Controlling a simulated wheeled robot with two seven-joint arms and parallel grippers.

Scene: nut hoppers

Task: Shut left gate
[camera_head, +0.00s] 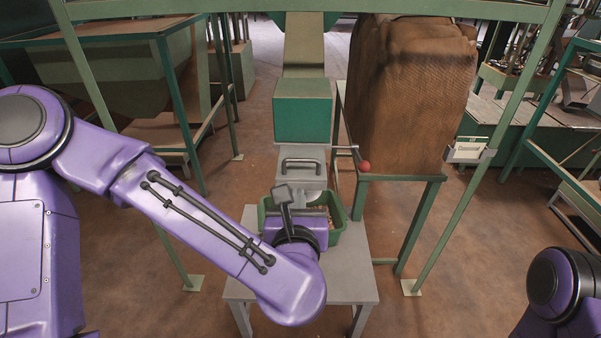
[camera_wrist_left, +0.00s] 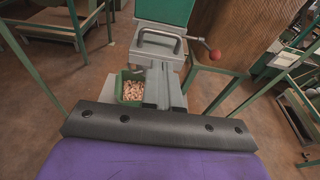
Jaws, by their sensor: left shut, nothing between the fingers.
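The gate is a pale grey plate with a dark bar handle (camera_head: 301,162), below the green hopper box (camera_head: 302,112). The handle also shows in the left wrist view (camera_wrist_left: 158,40). I cannot tell from the plate how far the gate is open. My left gripper (camera_head: 313,197) is shut and empty, just below and in front of the handle; my wrist partly hides it. In the left wrist view its grey fingers (camera_wrist_left: 163,68) point at the plate under the handle. Whether they touch it is unclear. My right gripper is out of view.
A green bin (camera_head: 336,234) of nuts stands on a small grey table (camera_head: 345,285) under the chute. A lever with a red ball (camera_head: 364,166) juts out right of the gate. A large brown sack (camera_head: 408,95) stands right. Green frame posts flank the table.

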